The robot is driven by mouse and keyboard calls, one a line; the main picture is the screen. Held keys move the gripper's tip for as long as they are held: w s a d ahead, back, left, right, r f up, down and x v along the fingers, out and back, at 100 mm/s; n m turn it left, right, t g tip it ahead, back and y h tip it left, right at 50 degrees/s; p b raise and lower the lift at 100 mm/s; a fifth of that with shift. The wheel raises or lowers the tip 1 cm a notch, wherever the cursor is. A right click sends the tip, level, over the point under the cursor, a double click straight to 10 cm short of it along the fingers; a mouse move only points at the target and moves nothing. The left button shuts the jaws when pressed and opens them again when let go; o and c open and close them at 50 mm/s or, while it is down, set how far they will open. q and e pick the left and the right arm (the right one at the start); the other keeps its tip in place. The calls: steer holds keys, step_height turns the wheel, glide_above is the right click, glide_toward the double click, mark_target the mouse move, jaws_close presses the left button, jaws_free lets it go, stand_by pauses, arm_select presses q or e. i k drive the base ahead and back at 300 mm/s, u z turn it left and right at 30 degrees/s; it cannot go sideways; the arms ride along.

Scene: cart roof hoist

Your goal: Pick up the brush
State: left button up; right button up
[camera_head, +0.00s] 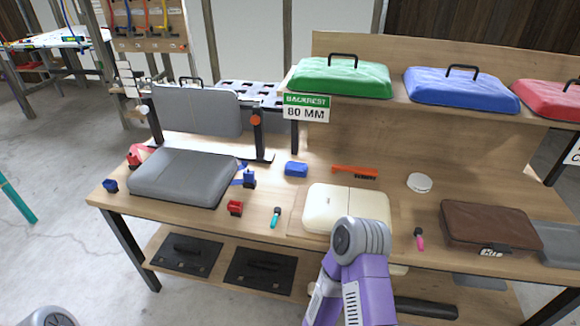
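An orange brush (355,171) with dark bristles lies near the back of the wooden workbench (300,176), behind a cream cushion (330,205). Two small tools also lie on the bench: one with a teal handle (275,218) and one with a pink handle (419,239); I cannot tell whether either is a brush. A purple and grey link of my arm rises from the bottom and covers the cushion's front right. Neither of my gripper fingertips shows.
A grey seat with backrest (183,178), a blue block (296,169), a red block (235,208), a white round disc (419,183) and a brown case (489,227) stand on the bench. Green (341,78) and blue (461,90) cushions sit on the raised shelf behind.

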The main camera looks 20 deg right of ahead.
mark_target(365, 172)
steer(key=u, duration=1.2)
steer(key=k, duration=0.75)
steer(key=z, duration=1.8)
